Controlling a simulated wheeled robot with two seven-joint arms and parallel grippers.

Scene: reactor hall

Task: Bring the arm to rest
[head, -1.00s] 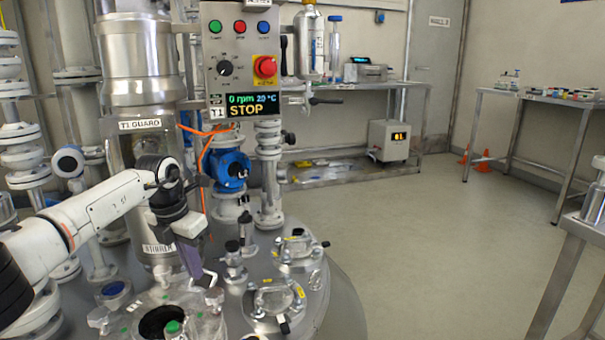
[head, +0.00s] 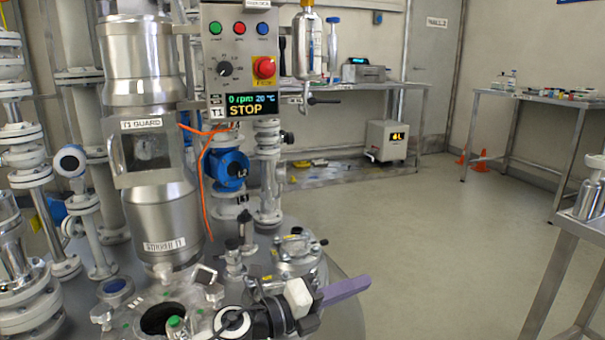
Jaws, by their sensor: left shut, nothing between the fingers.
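My left gripper (head: 345,290) is low in the head view, in front of the reactor lid, with its purple-grey fingers pointing right. It is shut and empty. The black and white wrist (head: 280,308) comes in at the bottom edge and covers part of the lid's front right. The rest of my left arm is out of view below. My right gripper is not in view.
The reactor lid carries an open round port (head: 163,318), a clamped cover (head: 297,252) and valves. The stirrer column (head: 165,225) and control panel (head: 238,60) rise behind. Benches (head: 545,97) stand along the walls. The floor (head: 440,230) at right is clear.

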